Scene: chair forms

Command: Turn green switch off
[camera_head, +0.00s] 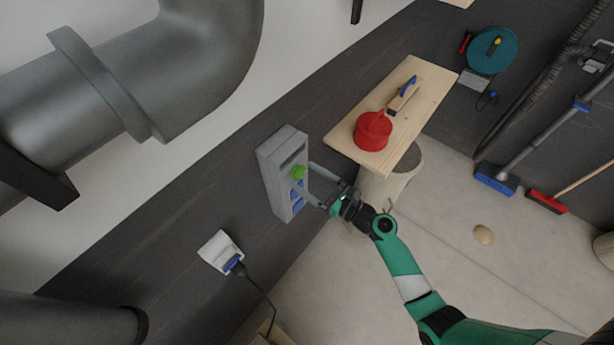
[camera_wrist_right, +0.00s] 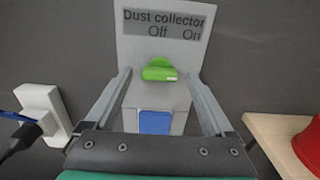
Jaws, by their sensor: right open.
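The green switch (camera_head: 298,172) is a rotary knob on a grey wall box (camera_head: 270,168). In the right wrist view the green switch (camera_wrist_right: 159,70) sits under a label (camera_wrist_right: 165,24) reading "Dust collector", "Off" and "On". A small white mark on the knob is at its lower right. My right gripper (camera_head: 310,180) is open, with its fingers at the box; in the wrist view the fingers (camera_wrist_right: 160,90) stand apart on either side of the knob. I cannot tell whether they touch anything. My left gripper is not in view.
Blue sockets (camera_wrist_right: 155,122) are below the knob. A white outlet (camera_head: 220,252) with a plugged cable is to the lower left. A wooden shelf (camera_head: 410,75) with a red container (camera_head: 373,131) and a blue-handled tool (camera_head: 404,95) is close to the right.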

